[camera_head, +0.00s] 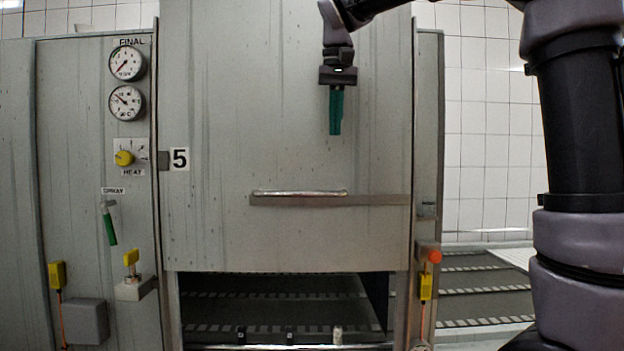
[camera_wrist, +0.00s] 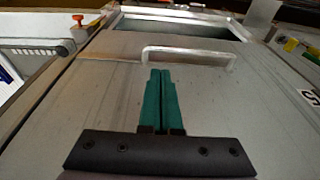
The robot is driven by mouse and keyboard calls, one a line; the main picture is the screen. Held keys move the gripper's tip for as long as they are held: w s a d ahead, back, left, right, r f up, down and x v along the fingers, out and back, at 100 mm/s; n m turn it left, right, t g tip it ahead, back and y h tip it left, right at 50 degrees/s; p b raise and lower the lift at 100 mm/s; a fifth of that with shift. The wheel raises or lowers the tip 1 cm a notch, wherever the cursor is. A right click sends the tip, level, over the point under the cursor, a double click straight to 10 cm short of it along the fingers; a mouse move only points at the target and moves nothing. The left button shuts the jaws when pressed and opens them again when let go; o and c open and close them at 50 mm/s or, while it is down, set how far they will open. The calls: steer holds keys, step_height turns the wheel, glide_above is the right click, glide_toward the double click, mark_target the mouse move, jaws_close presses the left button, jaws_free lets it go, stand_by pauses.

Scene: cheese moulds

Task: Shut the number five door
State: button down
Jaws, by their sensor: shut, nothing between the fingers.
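The number five door (camera_head: 290,110) is a grey metal panel that slides up and down. It is raised, with a dark opening (camera_head: 280,305) below its lower edge. A bar handle (camera_head: 300,193) sits low on the door; it also shows in the wrist view (camera_wrist: 190,54). The number 5 label (camera_head: 180,159) is at the door's left. My gripper (camera_head: 335,130) has green fingers, shut and empty, in front of the door above the handle. In the wrist view my gripper (camera_wrist: 160,72) points toward the handle, and I see no contact with it.
Gauges (camera_head: 127,85) and a yellow heat knob (camera_head: 124,158) are on the left panel. A red button (camera_head: 435,256) and a yellow switch (camera_head: 426,287) are on the right post. A conveyor (camera_head: 485,285) lies at the right. The door front around the handle is clear.

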steer(key=a+x, duration=0.1)
steer(key=x, duration=0.3)
steer(key=a+x, duration=0.1)
steer(key=x, duration=0.4)
steer(key=a+x, duration=0.1)
steer(key=x, duration=0.3)
steer(key=shift+w+a, duration=0.15)
steer(key=shift+w, duration=0.1)
steer(key=shift+f, duration=0.1)
steer(key=s+f+x, duration=0.1)
steer(key=s+x, duration=0.2)
steer(key=x, duration=1.3)
steer(key=s+x, duration=0.4)
steer(key=x, duration=1.3)
steer(key=shift+s+d+f, duration=0.4)
steer(key=shift+f, duration=0.05)
